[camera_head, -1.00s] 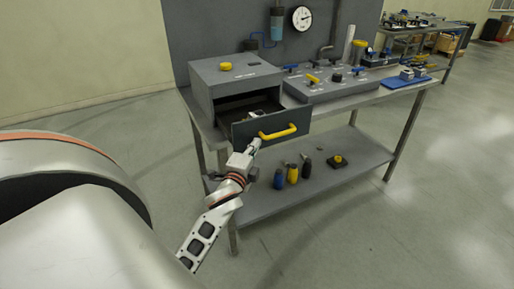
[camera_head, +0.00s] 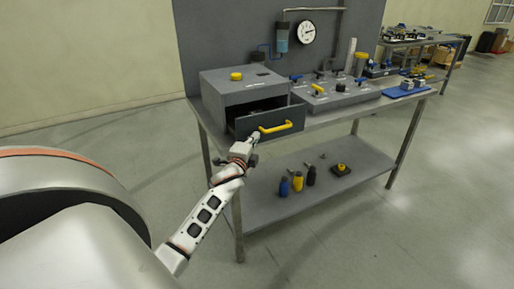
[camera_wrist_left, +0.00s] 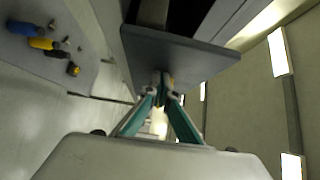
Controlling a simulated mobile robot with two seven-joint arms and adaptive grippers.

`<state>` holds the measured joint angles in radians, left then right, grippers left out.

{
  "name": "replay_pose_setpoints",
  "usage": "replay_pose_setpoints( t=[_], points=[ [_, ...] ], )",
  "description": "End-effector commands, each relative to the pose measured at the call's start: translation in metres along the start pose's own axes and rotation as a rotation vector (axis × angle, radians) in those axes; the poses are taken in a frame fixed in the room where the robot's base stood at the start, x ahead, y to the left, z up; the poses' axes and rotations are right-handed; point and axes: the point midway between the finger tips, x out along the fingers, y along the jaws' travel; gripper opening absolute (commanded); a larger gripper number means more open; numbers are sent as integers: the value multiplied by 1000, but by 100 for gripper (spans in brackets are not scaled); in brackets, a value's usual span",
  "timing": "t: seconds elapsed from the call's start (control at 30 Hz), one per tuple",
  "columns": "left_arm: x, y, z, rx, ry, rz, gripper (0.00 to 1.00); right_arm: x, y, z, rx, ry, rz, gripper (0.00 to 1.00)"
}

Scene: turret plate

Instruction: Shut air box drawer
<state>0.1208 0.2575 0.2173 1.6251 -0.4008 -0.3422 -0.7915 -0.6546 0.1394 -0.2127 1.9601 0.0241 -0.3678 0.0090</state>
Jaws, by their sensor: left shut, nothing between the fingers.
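The grey air box (camera_head: 222,93) stands at the left end of the bench. Its dark drawer (camera_head: 243,127) is partly open, with a gap showing above the drawer front. A yellow handle (camera_head: 276,128) is on the drawer front. My left gripper (camera_head: 257,136) is shut and empty at the drawer front, by the left end of the handle. In the left wrist view, the closed fingertips (camera_wrist_left: 163,77) meet or nearly meet the drawer front (camera_wrist_left: 185,58); exact contact is hard to tell. My right gripper is out of view.
A valve panel (camera_head: 335,97) stands right of the box. Floor in front is clear.

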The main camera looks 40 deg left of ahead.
Motion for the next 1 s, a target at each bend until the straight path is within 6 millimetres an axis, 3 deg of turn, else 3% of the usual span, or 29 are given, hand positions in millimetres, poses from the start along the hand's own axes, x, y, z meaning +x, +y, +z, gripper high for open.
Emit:
replay_pose_setpoints(
  t=[0.2,0.43,0.7,1.0],
  points=[
    [40,0,40,4,-2,0,0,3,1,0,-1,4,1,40],
    [68,1,69,2,-2,0,0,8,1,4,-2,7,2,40],
    [84,0,83,-1,-1,0,0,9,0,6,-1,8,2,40],
    [86,-2,87,0,-4,-2,0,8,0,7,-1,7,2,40]
  ],
)
